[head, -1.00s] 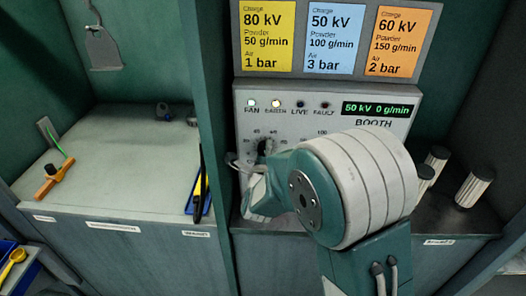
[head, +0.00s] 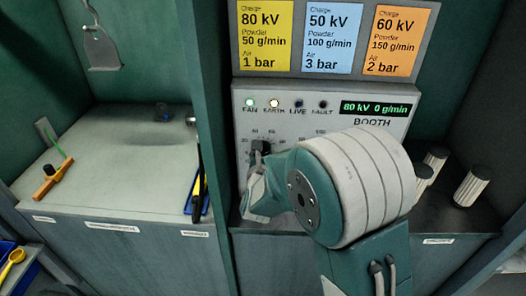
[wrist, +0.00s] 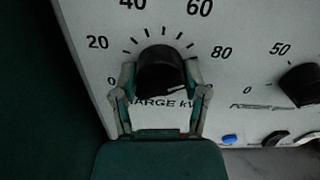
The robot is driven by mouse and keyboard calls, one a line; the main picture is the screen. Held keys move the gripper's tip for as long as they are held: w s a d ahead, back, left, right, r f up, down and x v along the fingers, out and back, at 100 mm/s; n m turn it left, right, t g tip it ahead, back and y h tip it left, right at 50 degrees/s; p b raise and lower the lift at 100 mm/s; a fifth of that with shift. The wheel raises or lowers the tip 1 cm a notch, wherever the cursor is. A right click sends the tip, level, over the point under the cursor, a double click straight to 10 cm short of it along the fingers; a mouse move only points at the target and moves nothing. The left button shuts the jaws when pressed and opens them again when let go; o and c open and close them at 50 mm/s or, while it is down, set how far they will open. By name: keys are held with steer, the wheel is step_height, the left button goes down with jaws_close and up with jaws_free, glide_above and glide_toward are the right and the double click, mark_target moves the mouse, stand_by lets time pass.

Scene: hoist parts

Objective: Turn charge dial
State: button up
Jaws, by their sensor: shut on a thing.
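The black charge dial (wrist: 160,68) is on the pale booth panel (wrist: 95,30), with the lettering "CHARGE kV" partly hidden below it. Scale figures 0, 20, 40, 60 and 80 show around it. A white mark shows on the dial's lower right. My gripper (wrist: 161,84) is shut on the dial, one finger on each side. In the head view the dial (head: 261,147) is partly hidden by my gripper (head: 257,160). The panel's display (head: 376,109) reads 80 kV 0 g/min.
A second black dial (wrist: 301,84) is to the right, with a blue button (wrist: 229,140) below. Yellow (head: 265,35), blue (head: 331,38) and orange (head: 398,40) setting cards hang above the panel. White ribbed cylinders (head: 473,187) stand at the right.

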steer(key=shift+f+m, duration=0.2)
steer(key=shift+m, duration=0.9)
steer(key=o, duration=1.2)
steer(key=shift+a, duration=0.1)
steer(key=shift+c, duration=0.2)
steer(key=shift+r, duration=0.1)
steer(key=s, duration=1.2)
steer(key=shift+a, duration=0.25)
steer(key=shift+w, duration=0.1)
